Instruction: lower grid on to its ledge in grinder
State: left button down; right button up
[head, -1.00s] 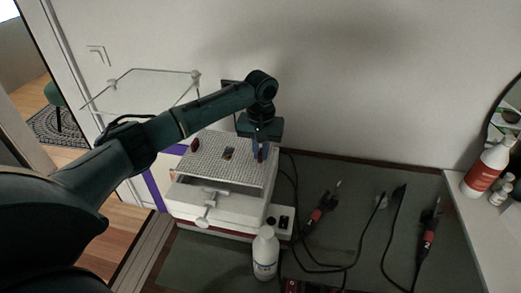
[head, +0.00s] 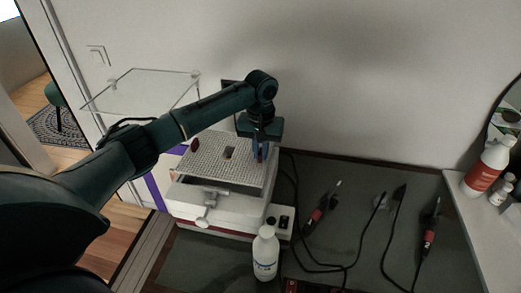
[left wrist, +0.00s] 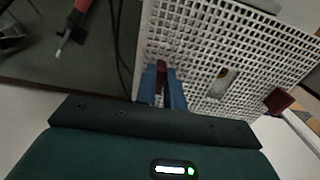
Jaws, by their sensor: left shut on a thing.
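The white perforated grid (head: 213,161) lies level over the white grinder (head: 210,206), with a dark gap showing below its front edge. Two red tabs stand on it, a left one (head: 195,145) and a right one by my gripper. My left gripper (head: 259,152) is shut on the right red tab, its blue fingers pointing down. In the left wrist view the blue fingers (left wrist: 162,88) pinch this tab, and the other red tab (left wrist: 278,101) stands free. An opening shows in the grid's middle. Whether the grid touches its ledge cannot be told. My right gripper is out of view.
A white bottle (head: 265,253) stands close in front of the grinder's right corner. Two red-and-black tools (head: 321,214) (head: 430,228) with cables lie on the grey mat (head: 350,185) to the right. A clear shield (head: 140,90) stands behind at left.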

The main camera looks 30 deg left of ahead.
aim_at(260, 161)
pick_arm(q)
jog(key=shift+f, duration=2.25)
dwell(1.0)
jog(key=c, duration=1.4)
grip_release()
jog(key=shift+r, duration=0.1)
jog(key=shift+r, duration=3.45)
